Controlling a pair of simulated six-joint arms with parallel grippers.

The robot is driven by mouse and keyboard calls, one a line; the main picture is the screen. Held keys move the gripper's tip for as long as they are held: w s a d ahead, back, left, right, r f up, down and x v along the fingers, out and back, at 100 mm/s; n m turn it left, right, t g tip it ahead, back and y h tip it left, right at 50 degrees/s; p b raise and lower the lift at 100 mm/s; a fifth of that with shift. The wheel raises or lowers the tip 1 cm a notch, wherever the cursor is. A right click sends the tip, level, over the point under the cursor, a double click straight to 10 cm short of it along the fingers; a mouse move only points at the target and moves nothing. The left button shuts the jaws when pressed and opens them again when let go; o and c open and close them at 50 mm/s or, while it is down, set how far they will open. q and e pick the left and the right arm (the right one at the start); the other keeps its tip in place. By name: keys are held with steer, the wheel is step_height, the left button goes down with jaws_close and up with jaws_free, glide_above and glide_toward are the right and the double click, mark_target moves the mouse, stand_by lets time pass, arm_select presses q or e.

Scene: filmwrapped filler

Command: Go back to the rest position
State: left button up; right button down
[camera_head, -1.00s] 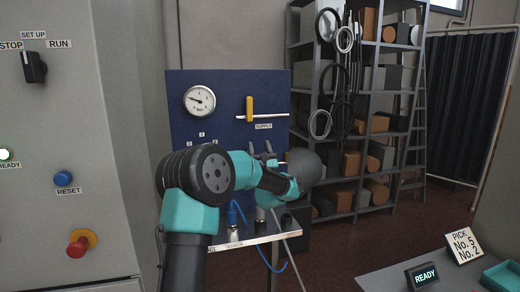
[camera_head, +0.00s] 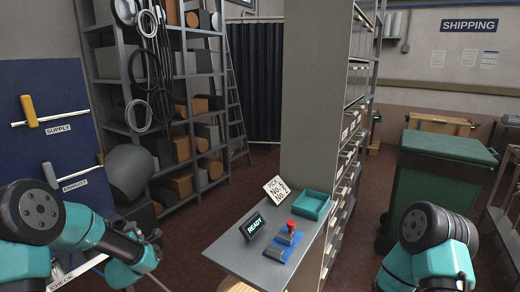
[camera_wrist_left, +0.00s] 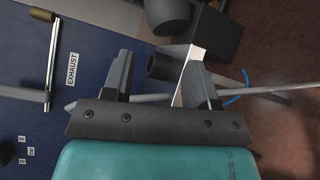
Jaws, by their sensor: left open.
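My left arm enters at the lower left of the head view, with its teal and black links beside the blue panel (camera_head: 50,120). My left gripper (camera_head: 148,236) is small and partly hidden by the wrist there. In the left wrist view, the left gripper (camera_wrist_left: 158,82) is open, its two dark fingers spread with nothing held between them. The blue panel with the EXHAUST label (camera_wrist_left: 73,69) lies beyond the fingers. Teal and black links of my right arm show at the lower right of the head view; its gripper is out of frame.
A grey table (camera_head: 232,258) carries a READY display (camera_head: 254,226), a PICK card (camera_head: 277,190), a teal tray (camera_head: 311,205) and a red-button box (camera_head: 289,235). A tall shelf unit stands behind it. A green bin (camera_head: 440,190) stands right. Floor shows between the shelves.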

arm_select(q)
steer(key=s+d+f+m+g+h, duration=0.3)
steer(key=s+d+f+m, duration=0.25)
steer(key=f, duration=0.45)
steer(key=s+d+f+m+g+h, duration=0.3)
steer(key=s+d+f+m, duration=0.3)
steer(key=f, duration=0.4)
steer(key=s+d+f+m+g+h, duration=0.1)
steer(key=s+d+f+m+g, duration=0.2)
steer(key=s, duration=0.4)
steer(key=s+d+f+m+g+h, duration=0.1)
steer(key=s+d+f+m+g, duration=0.2)
steer(key=s, duration=0.4)
steer(key=s+d+f+m+g+h, duration=0.1)
steer(key=s+d+f+m+g, duration=0.2)
steer(key=s, duration=0.4)
steer(key=shift+s+d+f+m+h, duration=0.2)
steer(key=shift+d+m+h, duration=0.1)
steer(key=shift+d+m, duration=0.75)
steer(key=shift+w+a, duration=0.1)
steer(key=shift+a, duration=0.1)
